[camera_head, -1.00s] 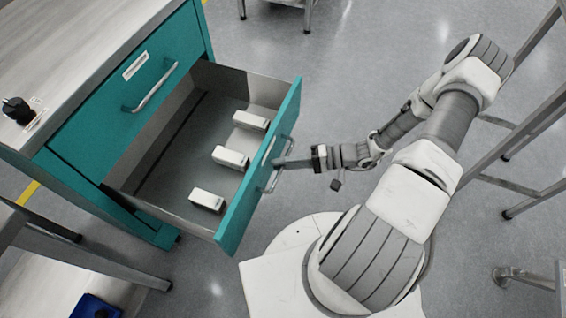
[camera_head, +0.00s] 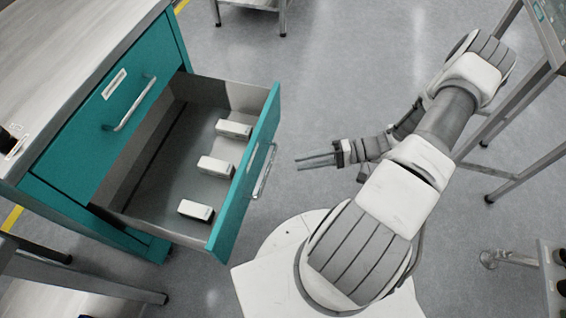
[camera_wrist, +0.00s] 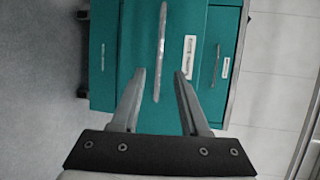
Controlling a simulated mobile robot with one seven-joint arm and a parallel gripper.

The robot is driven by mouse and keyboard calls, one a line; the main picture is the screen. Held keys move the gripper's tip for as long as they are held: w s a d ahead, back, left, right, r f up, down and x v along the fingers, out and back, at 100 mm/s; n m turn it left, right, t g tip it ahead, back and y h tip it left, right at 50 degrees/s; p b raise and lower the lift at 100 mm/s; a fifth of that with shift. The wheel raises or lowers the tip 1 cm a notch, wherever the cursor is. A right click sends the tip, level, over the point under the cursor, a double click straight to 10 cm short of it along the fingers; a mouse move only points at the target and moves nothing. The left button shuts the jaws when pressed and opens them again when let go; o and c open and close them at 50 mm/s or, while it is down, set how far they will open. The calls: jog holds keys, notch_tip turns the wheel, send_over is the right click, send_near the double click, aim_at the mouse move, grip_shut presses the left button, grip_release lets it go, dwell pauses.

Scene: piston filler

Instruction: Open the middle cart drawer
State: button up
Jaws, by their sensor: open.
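The teal cart (camera_head: 40,182) stands at the left in the head view. Its middle drawer (camera_head: 244,180) is pulled well out, with several small white boxes (camera_head: 216,167) lying inside. The drawer's bar handle (camera_head: 265,171) is on its front face. My gripper (camera_head: 298,162) is open and empty, to the right of that handle and apart from it. In the wrist view the fingers (camera_wrist: 160,78) point at the teal drawer front, with the handle (camera_wrist: 161,50) showing beyond and between them.
The closed upper drawer (camera_head: 113,100) with its own handle (camera_head: 131,104) is above the open one. A metal frame (camera_head: 520,165) stands at the right. A bench leg (camera_head: 90,278) is at the lower left. Bare floor (camera_head: 340,60) lies behind my gripper.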

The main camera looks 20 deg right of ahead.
jog(key=v, duration=0.6)
jog(key=shift+s+d, duration=0.15)
jog(key=shift+d, duration=0.2)
